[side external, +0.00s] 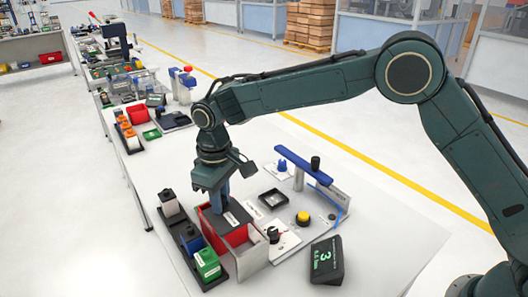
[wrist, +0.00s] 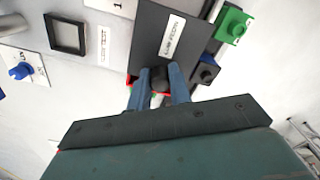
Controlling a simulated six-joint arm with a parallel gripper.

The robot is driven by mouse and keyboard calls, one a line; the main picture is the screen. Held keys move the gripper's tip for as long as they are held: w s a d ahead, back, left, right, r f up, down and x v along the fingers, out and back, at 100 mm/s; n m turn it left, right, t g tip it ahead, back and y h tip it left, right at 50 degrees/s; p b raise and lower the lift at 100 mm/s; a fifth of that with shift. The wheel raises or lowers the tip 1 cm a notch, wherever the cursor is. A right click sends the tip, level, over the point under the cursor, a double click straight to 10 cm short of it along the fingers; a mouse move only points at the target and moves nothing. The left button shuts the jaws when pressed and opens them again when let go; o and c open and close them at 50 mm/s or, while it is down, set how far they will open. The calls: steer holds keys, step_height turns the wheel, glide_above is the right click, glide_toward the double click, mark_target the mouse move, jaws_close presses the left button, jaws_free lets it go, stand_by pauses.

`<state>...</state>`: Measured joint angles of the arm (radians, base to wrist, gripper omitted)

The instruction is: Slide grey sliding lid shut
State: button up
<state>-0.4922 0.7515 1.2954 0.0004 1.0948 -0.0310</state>
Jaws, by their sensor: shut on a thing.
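The sliding lid is a dark grey plate with a white label (side external: 216,224); it also shows in the wrist view (wrist: 150,38). My gripper (side external: 220,202) points down over the lid. In the wrist view its blue fingers (wrist: 159,82) are shut on the lid's black knob (wrist: 160,76). A little red of the box shows beside the fingers.
A dark rack with a green block (side external: 207,264) stands close on the box's left. A panel with a black knob (side external: 273,234) stands close on its right. A black display (side external: 326,260), a yellow button (side external: 302,217) and a blue bar (side external: 303,165) are farther right.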

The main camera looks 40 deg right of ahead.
steer(key=shift+w+a, duration=0.1)
steer(key=shift+w, duration=0.1)
stand_by(0.3)
steer(key=shift+w, duration=1.3)
stand_by(0.6)
steer(key=o, duration=0.6)
